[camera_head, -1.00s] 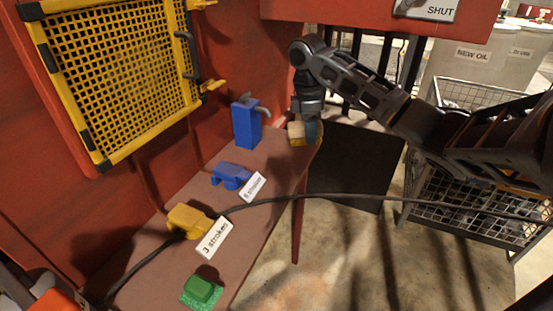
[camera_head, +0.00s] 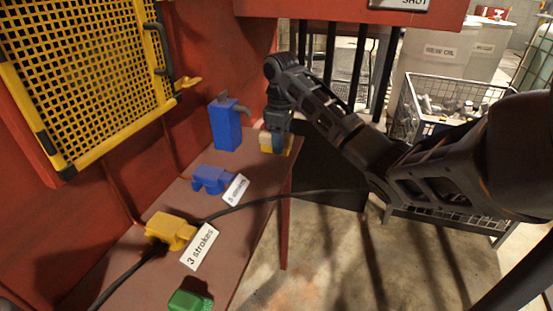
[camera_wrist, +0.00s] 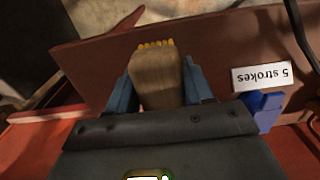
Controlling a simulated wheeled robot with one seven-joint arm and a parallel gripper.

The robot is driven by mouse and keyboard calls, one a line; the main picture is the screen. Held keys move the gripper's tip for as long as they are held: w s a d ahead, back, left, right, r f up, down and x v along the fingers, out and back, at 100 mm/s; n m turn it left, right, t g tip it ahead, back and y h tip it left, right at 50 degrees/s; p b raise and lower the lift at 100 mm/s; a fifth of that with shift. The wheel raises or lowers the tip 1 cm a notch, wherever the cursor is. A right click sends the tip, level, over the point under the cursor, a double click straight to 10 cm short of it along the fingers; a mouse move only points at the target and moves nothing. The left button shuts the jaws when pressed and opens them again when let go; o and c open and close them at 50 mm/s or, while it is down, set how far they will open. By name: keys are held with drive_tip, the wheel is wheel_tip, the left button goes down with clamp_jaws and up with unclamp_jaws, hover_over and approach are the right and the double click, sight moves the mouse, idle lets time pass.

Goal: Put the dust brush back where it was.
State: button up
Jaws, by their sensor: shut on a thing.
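The dust brush shows in the wrist view (camera_wrist: 158,78) as a tan wooden block with yellow bristles at its far end. My gripper (camera_wrist: 160,88) is shut on it, with a blue-grey finger on each side. In the head view the brush (camera_head: 266,141) and my gripper (camera_head: 278,141) are at the far right end of the brown shelf (camera_head: 225,226), right of a blue can (camera_head: 226,125). I cannot tell whether the brush touches the shelf.
A blue tool (camera_head: 211,179) by a "5 strokes" label and a yellow tool (camera_head: 171,230) by a "3 strokes" label lie nearer, with a green piece (camera_head: 190,301) in front. A black cable (camera_head: 265,200) crosses the shelf. A yellow mesh guard (camera_head: 85,70) stands left.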

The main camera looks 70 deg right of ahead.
drive_tip(key=shift+w+a+f, duration=0.1)
drive_tip(key=shift+w+f, duration=0.2)
drive_tip(key=shift+w, duration=0.2)
drive_tip(key=shift+f, duration=2)
drive_tip(key=o, duration=1)
drive_tip(key=shift+r, duration=0.1)
wheel_tip(320, 180, up, 12)
drive_tip(key=p, duration=0.3)
